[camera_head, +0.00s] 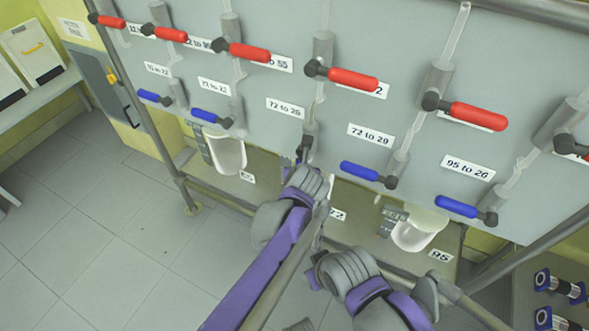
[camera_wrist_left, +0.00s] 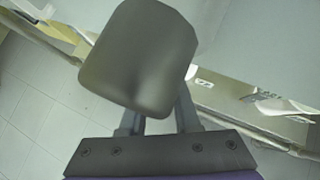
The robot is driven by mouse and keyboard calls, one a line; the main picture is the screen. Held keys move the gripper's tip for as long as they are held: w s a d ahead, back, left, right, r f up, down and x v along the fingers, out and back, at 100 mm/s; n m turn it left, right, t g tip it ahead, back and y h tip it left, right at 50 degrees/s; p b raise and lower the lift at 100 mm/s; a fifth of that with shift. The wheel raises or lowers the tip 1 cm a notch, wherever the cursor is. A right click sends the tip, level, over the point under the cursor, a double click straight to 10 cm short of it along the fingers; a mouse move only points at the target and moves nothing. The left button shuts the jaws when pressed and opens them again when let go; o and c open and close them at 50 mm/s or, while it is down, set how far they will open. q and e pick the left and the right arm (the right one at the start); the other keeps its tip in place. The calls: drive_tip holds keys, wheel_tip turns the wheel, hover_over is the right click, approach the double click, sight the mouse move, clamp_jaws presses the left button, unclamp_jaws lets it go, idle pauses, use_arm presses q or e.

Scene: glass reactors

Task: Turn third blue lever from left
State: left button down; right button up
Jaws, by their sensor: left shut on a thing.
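Blue levers sit in a lower row on the grey panel. The first (camera_head: 155,97) and second (camera_head: 212,117) from the left point left. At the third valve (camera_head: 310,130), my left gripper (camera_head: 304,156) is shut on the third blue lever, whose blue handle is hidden. The fourth (camera_head: 361,171) and fifth (camera_head: 457,207) blue levers show clearly to the right. In the left wrist view, a dark grey rounded block (camera_wrist_left: 140,58) covers the area in front of my fingers. My right gripper (camera_head: 314,276) is low and apart from the panel; its jaws are unclear.
Red levers (camera_head: 350,79) form a row above the blue ones. White vessels (camera_head: 226,152) (camera_head: 418,234) stand below the panel. A metal frame rail (camera_head: 230,203) runs under it, near my arms. Tiled floor (camera_head: 80,220) is clear at left.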

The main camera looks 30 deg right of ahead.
use_arm(q)
drive_tip(key=c, duration=0.6)
unclamp_jaws()
drive_tip(key=p+v, duration=0.2)
drive_tip(key=v, duration=0.8)
drive_tip(key=shift+s+a+r+p, duration=0.1)
drive_tip(key=shift+s+r+p, duration=0.1)
drive_tip(key=shift+r+p, duration=0.1)
